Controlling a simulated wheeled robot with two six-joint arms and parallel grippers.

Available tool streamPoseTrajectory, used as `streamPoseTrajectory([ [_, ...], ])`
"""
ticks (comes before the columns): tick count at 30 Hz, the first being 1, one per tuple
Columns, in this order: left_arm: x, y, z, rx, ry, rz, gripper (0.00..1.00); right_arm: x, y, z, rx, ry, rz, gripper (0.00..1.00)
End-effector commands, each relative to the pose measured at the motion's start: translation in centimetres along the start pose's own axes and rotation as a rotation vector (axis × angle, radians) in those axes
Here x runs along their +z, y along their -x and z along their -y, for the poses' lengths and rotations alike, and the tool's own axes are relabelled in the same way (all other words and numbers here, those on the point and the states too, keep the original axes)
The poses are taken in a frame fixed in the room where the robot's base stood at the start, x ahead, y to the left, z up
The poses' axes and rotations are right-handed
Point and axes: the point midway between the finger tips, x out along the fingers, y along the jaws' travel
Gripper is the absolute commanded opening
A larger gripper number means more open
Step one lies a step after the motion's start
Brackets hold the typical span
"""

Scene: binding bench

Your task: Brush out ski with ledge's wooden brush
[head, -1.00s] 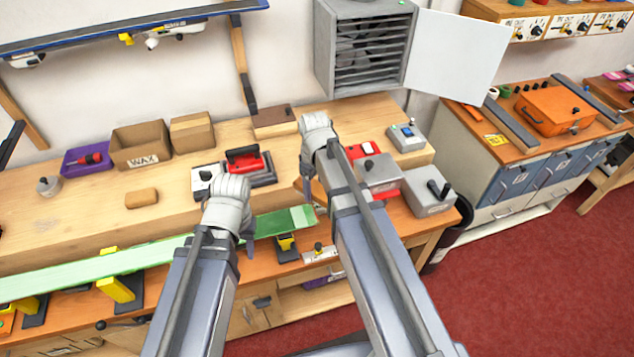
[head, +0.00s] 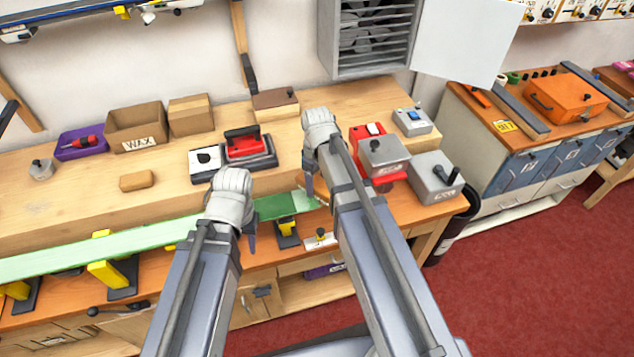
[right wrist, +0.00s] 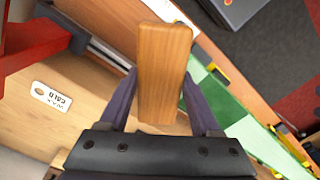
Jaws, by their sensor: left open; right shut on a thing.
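The green ski (head: 110,250) lies along the front of the bench on yellow-and-black supports, its right end under my right gripper. My right gripper (head: 308,187) is shut on the wooden brush (right wrist: 163,70), whose plain wooden back shows in the right wrist view. In that view the ski (right wrist: 222,100) runs behind and to the right of the brush. The bristles are hidden there, so I cannot tell whether they touch the ski. My left gripper (head: 250,235) is open and empty, over the ski, left of the right gripper.
A red-handled iron (head: 243,142) sits on the raised ledge (head: 60,200) behind the ski. A tan block (head: 137,181), a WAX box (head: 138,130) and a purple tray (head: 80,150) stand to the left. Grey metal boxes (head: 435,178) stand close to the right arm.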

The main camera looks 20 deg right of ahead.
Motion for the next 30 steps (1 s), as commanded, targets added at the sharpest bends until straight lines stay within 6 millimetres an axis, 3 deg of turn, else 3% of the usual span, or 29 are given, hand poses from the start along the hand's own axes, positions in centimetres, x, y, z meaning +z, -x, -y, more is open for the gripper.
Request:
streamPoseTrajectory([
  [30, -0.1, -1.0, -0.1, 0.0, 0.0, 0.0, 0.45, 0.0, -1.0, 0.0, 0.0, 0.0, 0.0, 0.2],
])
